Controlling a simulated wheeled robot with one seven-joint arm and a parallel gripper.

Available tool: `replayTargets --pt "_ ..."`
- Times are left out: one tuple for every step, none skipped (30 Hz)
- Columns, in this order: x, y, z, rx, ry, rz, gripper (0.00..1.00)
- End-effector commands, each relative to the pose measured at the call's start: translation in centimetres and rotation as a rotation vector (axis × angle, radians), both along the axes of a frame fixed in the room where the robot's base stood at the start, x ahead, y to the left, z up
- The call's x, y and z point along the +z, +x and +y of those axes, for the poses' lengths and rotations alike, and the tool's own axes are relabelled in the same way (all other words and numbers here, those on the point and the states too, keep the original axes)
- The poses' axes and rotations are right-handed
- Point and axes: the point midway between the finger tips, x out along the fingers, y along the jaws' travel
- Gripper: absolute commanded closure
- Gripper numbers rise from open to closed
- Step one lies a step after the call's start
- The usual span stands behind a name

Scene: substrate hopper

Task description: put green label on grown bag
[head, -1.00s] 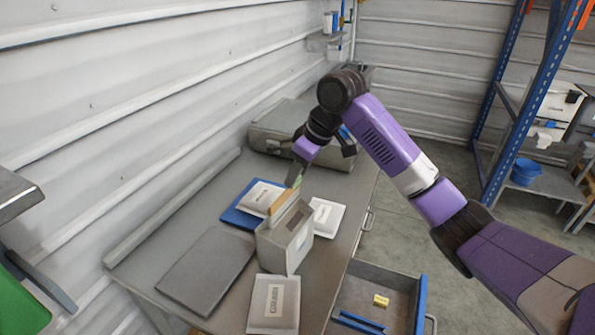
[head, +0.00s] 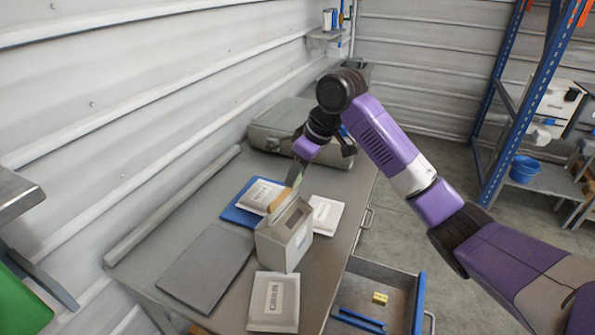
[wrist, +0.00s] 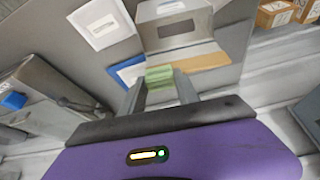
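My gripper (wrist: 160,82) points down just behind the top of a grey box-like hopper (head: 284,240). In the wrist view a small green piece (wrist: 160,74), which looks like the green label, sits between the fingertips, and the fingers appear closed on it. White bags with printed labels lie on the table: one on a blue mat (head: 238,216), one right of the hopper (head: 326,213), one in front of it (head: 273,303). The print is too small to tell which is the grown bag. The right bag also shows in the wrist view (wrist: 103,21).
A brown board (head: 281,205) stands against the hopper's back. A flat grey pad (head: 206,268) lies to its left. A grey case (head: 287,130) is at the table's far end. A corrugated wall bounds the left.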

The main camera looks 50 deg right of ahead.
Motion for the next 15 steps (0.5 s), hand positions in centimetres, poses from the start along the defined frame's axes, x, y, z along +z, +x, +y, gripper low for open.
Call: replayTargets --pt "-1.03 -0.27 0.24 0.002 0.004 0.021 0.51" --pt "-1.03 -0.27 0.25 0.003 0.005 0.022 0.45" --pt "-1.03 -0.27 0.27 0.003 0.005 0.021 0.37" --pt "-1.02 -0.27 0.30 0.003 0.006 0.021 0.37" --pt "-1.02 -0.25 0.33 0.004 0.005 0.021 0.37" --pt "-1.01 -0.24 0.36 0.005 0.006 0.021 0.37" --pt "-1.00 -0.23 0.39 0.005 0.006 0.021 0.37" --pt "-1.00 -0.23 0.42 0.005 0.006 0.020 0.37" --pt "-0.99 -0.22 0.45 0.007 0.007 0.020 0.37" --pt "-0.98 -0.20 0.46 0.007 0.007 0.020 0.37" --pt "-0.97 -0.21 0.47 0.007 0.007 0.019 0.37" --pt "-0.97 -0.19 0.49 0.007 0.007 0.019 0.37" --pt "-0.97 -0.19 0.50 0.007 0.007 0.019 0.37" --pt "-0.96 -0.19 0.51 0.007 0.008 0.019 0.37" --pt "-0.95 -0.19 0.51 0.007 0.008 0.019 0.37"
